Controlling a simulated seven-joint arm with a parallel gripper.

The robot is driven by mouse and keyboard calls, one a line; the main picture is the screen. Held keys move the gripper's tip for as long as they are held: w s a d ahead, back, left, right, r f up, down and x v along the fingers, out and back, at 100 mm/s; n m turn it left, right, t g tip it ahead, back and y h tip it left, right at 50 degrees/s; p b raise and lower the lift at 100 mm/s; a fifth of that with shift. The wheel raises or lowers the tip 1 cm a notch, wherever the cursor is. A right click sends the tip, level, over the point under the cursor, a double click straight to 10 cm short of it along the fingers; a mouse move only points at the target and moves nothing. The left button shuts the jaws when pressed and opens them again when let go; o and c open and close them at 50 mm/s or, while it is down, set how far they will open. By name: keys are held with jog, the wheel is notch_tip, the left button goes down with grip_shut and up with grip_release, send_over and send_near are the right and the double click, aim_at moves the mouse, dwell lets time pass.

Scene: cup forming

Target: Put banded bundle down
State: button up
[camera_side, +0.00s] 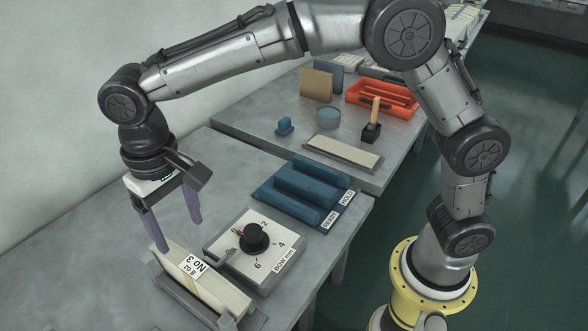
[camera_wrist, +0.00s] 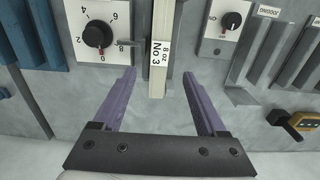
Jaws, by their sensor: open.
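The banded bundle (camera_side: 216,291) is a pale, upright stack with a "No 3 8 oz" label and a thin tan band. It stands in a grey holder (camera_side: 176,296) at the front left of the bench in the side view. In the wrist view the bundle (camera_wrist: 160,62) shows end-on, its label between the two fingers in the picture. My gripper (camera_side: 178,235) has purple fingers, spread apart and empty, above the bundle's far end. Its fingers also show in the wrist view (camera_wrist: 159,73), with clear gaps to the bundle on both sides. The bundle's underside is hidden.
A dial box (camera_side: 230,262) with a black knob stands right beside the holder. Behind it is a blue cradle (camera_side: 264,196) with "READY" and "HOLD" labels. An orange tray (camera_side: 359,105) and small tools lie on the far bench. Bare bench lies left of the holder.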

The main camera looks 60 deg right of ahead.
jog(key=s+d+r+t, duration=0.1)
jog(key=s+d+r, duration=0.3)
jog(key=d, duration=0.5)
jog(key=s+d+r+t, duration=0.2)
jog(key=s+d+r, duration=0.15)
jog(key=d, duration=0.45)
jog(key=s+d+f+t, duration=0.2)
jog(key=s+d+f, duration=0.1)
jog(key=s+d, duration=0.7)
jog(key=s, duration=0.3)
jog(key=shift+d+t, duration=0.25)
jog(key=shift+t, duration=0.05)
